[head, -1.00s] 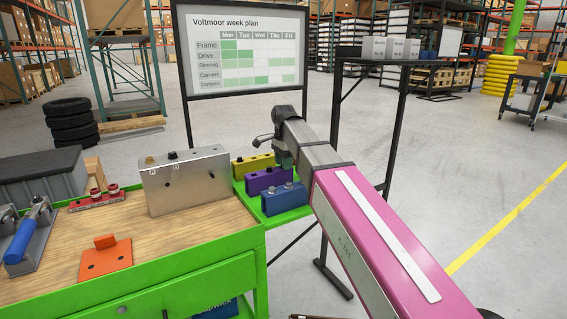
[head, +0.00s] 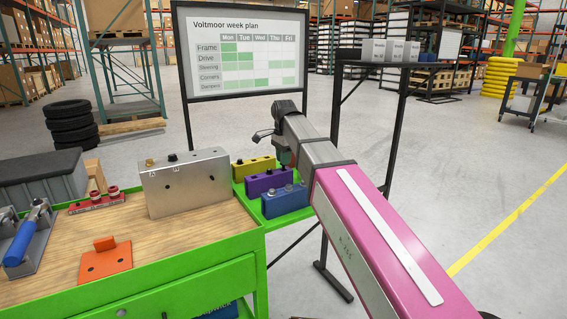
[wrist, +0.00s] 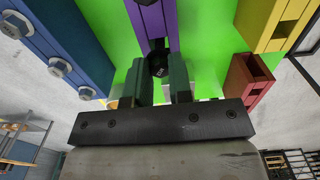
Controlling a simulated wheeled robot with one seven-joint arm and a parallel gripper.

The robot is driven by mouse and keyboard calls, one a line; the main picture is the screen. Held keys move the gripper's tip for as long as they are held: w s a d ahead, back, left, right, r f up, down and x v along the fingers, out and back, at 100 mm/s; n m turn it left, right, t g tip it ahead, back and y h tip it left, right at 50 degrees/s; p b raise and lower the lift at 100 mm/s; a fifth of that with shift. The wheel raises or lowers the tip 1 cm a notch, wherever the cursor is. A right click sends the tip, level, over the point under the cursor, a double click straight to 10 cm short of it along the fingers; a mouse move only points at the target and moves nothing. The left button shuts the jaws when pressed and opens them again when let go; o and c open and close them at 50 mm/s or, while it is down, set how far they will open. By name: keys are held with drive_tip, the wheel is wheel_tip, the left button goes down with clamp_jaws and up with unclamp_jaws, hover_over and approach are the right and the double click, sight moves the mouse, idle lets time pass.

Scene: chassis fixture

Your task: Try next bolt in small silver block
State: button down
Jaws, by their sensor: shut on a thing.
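The silver block (head: 185,183) stands on the wooden bench top, with a dark bolt (head: 172,157) and a brass-coloured piece (head: 149,162) on its top and dark holes in its front face. My gripper (wrist: 165,82) is over the green side shelf, at the end of the purple block (wrist: 153,20). Its fingers are closed around a black bolt (wrist: 157,64). I cannot tell whether this bolt still sits in the purple block. In the head view my gripper (head: 284,156) is partly hidden by my arm.
The yellow block (head: 254,166) and the blue block (head: 285,200) flank the purple one. A red block (wrist: 248,86) shows in the wrist view. An orange bracket (head: 105,262), a red strip (head: 96,201) and a blue-handled clamp (head: 27,238) are on the bench.

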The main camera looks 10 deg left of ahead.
drive_tip(key=shift+r, duration=3.05)
drive_tip(key=w+d+f+m, duration=0.3)
drive_tip(key=w+d+m, duration=0.1)
drive_tip(key=w+d, duration=0.4)
drive_tip(key=shift+w+d+m, duration=0.25)
drive_tip(key=shift+d+m, duration=0.05)
drive_tip(key=shift+d, duration=0.1)
drive_tip(key=shift+f, duration=0.25)
drive_tip(key=shift+f, duration=2.55)
drive_tip(key=c, duration=0.9)
unclamp_jaws()
drive_tip(key=shift+c, duration=0.2)
